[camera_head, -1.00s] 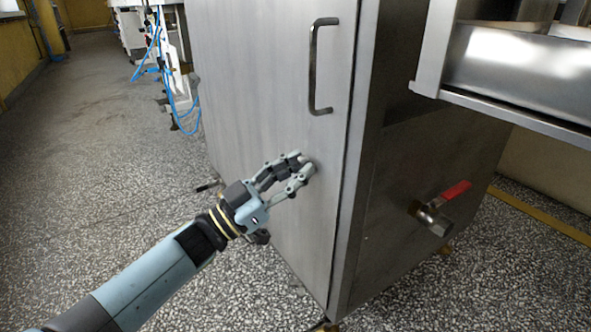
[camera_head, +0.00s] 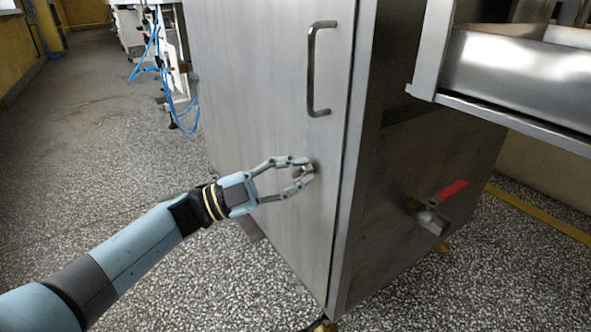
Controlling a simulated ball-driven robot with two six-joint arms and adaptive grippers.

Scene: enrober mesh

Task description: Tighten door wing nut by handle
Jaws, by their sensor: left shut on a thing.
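The steel cabinet door (camera_head: 265,70) fills the middle of the head view, with a bent bar handle (camera_head: 312,70) near its right edge. Below the handle, my left gripper (camera_head: 308,172) reaches the door face. Its fingers are closed around a small metal piece at the door, the wing nut (camera_head: 312,166). The fingers hide most of the wing nut, so its angle cannot be told. The left gripper is apart from the bar handle. My right gripper is not in view.
A valve with a red lever (camera_head: 451,190) sticks out of the cabinet's right side. A steel tray (camera_head: 520,75) juts out at upper right. Blue hoses (camera_head: 165,95) hang at the back left. The speckled floor (camera_head: 90,150) on the left is clear.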

